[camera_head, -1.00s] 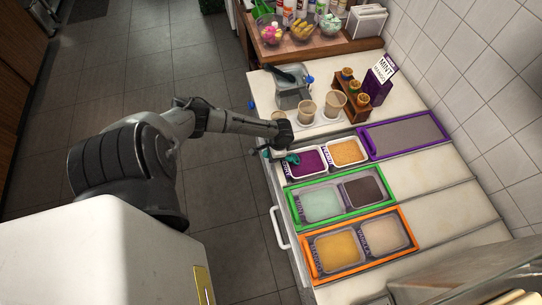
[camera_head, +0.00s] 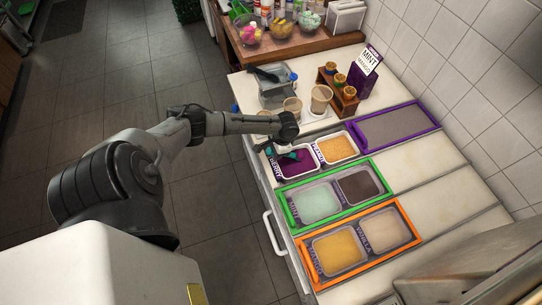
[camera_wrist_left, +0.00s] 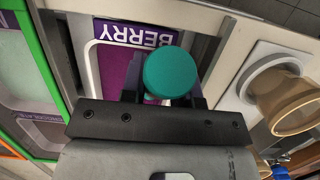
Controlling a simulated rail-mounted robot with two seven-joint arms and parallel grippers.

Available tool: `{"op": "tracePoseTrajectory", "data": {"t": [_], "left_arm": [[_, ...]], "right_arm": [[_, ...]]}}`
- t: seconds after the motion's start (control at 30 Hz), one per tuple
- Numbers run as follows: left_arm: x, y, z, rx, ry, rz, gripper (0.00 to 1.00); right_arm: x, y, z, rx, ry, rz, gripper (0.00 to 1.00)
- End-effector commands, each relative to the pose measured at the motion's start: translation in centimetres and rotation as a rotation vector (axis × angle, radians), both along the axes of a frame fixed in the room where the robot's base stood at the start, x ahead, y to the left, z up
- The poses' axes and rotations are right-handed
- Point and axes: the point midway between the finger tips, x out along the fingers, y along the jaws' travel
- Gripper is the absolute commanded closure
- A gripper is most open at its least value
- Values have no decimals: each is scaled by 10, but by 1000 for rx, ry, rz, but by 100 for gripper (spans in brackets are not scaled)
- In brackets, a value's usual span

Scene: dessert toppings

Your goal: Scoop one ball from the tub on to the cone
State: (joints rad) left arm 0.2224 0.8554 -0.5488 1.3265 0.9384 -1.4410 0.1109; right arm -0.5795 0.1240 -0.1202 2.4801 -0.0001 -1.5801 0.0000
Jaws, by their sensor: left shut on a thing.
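My left gripper (camera_head: 284,148) is shut on a teal-handled scoop (camera_wrist_left: 168,74), low over the purple berry tub (camera_head: 301,166). The round teal handle end fills the middle of the left wrist view; the scoop's bowl is hidden there. The berry tub also shows behind it (camera_wrist_left: 119,68), with its BERRY label. Whether the scoop touches the berry is not clear. Tan cones or cups (camera_head: 293,105) stand in a white holder (camera_head: 313,117) just beyond my left wrist. One tan cone (camera_wrist_left: 285,101) shows at the right of the left wrist view. My right gripper is not in view.
Orange (camera_head: 336,148), mint (camera_head: 318,205), brown (camera_head: 358,187), mango (camera_head: 338,252) and vanilla (camera_head: 383,231) tubs sit nearby in coloured frames. A grey container (camera_head: 274,90), a wooden jar rack (camera_head: 341,91) and a sign reading MINT, MANGO (camera_head: 366,72) stand behind.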

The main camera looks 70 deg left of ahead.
Motion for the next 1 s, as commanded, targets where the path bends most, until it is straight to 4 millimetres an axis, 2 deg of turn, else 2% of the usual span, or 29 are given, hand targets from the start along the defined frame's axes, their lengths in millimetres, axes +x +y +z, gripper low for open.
{"op": "tracePoseTrajectory", "data": {"t": [0.03,0.2,0.3,0.6,1.0], "left_arm": [[6,0,-2,0,-6,0,100],[17,-1,-2,0,-6,0,100],[10,-1,2,-3,-55,0,100],[-2,-1,-5,-12,-229,-1,100],[-6,0,18,-11,-221,0,100]], "right_arm": [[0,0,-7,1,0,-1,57],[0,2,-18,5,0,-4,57],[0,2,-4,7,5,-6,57],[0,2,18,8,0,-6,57],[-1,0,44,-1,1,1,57]]}}
